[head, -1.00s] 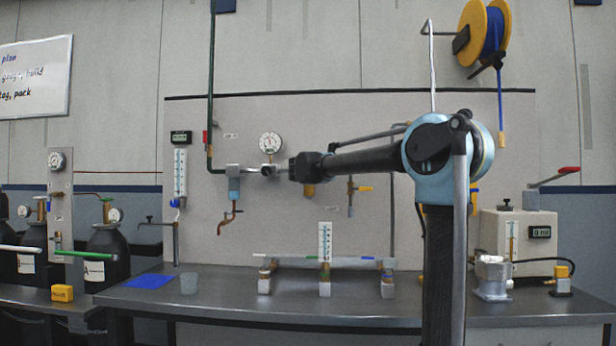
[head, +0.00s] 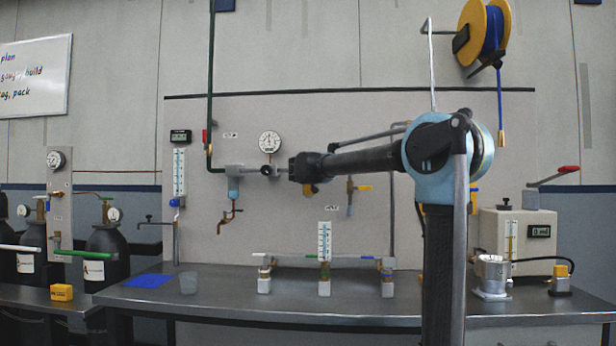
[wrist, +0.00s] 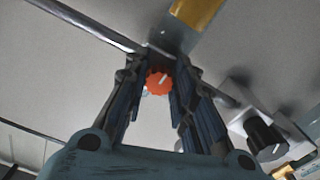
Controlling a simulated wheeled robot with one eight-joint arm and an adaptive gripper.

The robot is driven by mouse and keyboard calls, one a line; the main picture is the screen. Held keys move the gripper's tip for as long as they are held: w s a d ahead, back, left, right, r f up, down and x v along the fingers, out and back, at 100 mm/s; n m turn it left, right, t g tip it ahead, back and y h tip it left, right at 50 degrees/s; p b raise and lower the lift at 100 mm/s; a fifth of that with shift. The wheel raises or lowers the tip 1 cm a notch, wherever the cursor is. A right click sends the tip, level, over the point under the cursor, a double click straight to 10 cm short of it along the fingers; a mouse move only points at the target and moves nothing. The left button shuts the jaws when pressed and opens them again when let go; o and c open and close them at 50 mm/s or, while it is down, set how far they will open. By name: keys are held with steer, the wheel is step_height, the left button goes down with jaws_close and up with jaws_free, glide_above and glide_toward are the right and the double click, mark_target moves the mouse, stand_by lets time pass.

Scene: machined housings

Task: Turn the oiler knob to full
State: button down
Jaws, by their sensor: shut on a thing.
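The orange ribbed knob (wrist: 158,82) with a white pointer line shows between my fingers in the wrist view. I take it as the oiler knob. Its line points to the upper right of that picture. My gripper (wrist: 160,90) is shut on it, one finger on each side. In the head view my gripper (head: 297,168) reaches the pipe line on the back panel and hides the knob. An amber bowl (head: 310,188) shows just below the gripper. It seems to be the amber part (wrist: 195,12) at the top of the wrist view.
A black knob (wrist: 265,137) with a white mark is close to my right finger in the wrist view. The bench (head: 240,308) is below.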

steer(key=shift+r+m, duration=0.15)
steer(key=shift+m, duration=0.15)
stand_by(0.4)
steer(key=c, duration=1.3)
jaws_free()
steer(key=shift+c, duration=0.2)
steer(key=s, duration=1.2)
steer(key=shift+a, duration=0.25)
steer(key=shift+w, duration=0.1)
